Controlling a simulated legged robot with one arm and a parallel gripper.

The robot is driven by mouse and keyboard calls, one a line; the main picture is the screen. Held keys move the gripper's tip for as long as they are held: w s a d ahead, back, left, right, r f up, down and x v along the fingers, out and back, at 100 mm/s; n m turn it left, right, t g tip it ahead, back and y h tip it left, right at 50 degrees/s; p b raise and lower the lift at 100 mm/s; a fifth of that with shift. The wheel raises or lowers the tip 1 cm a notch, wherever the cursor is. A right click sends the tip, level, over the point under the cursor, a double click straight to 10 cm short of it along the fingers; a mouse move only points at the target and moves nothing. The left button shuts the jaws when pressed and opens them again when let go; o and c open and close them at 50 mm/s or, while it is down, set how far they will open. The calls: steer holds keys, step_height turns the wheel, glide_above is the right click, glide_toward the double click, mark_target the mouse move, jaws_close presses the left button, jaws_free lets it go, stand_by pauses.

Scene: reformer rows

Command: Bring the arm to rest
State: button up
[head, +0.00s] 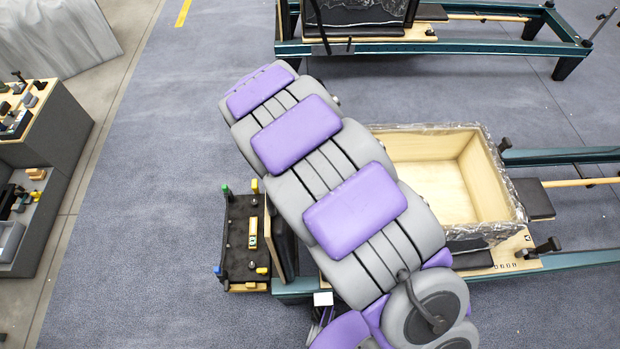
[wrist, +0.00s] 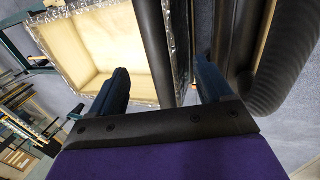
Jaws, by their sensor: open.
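My gripper (wrist: 162,68) shows in the wrist view, with its two dark blue fingers spread apart and nothing held between them. Beyond the fingers runs a black padded bar, and the distance to it is hard to tell. My grey and purple arm crosses the middle of the head view from lower right to upper left. The gripper itself cannot be made out in the head view. A wooden box (head: 430,182) with clear plastic around its rim stands just right of my arm. The box also shows at the upper left of the wrist view (wrist: 88,45), and looks empty.
A black tray (head: 238,235) with small coloured pieces sits left of my arm. The teal reformer frame (head: 580,258) runs under the arm. Another reformer (head: 470,46) stands at the back. A grey shelf unit (head: 55,130) is at the left. Blue floor (head: 150,190) lies clear between.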

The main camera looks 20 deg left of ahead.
steer(key=shift+v, duration=0.8)
steer(key=s+d+r+m+g, duration=0.1)
steer(key=s+d+r+m, duration=0.1)
steer(key=d+r, duration=0.65)
steer(key=s+d+r+m+g, duration=0.15)
steer(key=d+r, duration=0.25)
steer(key=d, duration=0.9)
steer(key=s+d+r+y, duration=0.1)
steer(key=s+d, duration=0.2)
steer(key=s, duration=0.4)
steer(key=s+d+r+y, duration=0.1)
steer(key=s+d, duration=0.3)
steer(key=s, duration=0.3)
steer(key=s+d+r+m+y, duration=0.1)
steer(key=s+d+r, duration=0.1)
steer(key=s, duration=0.4)
steer(key=shift+s+d+g+y, duration=0.3)
steer(key=shift+s+d+g, duration=0.1)
steer(key=shift+d, duration=0.25)
steer(key=shift+f, duration=0.1)
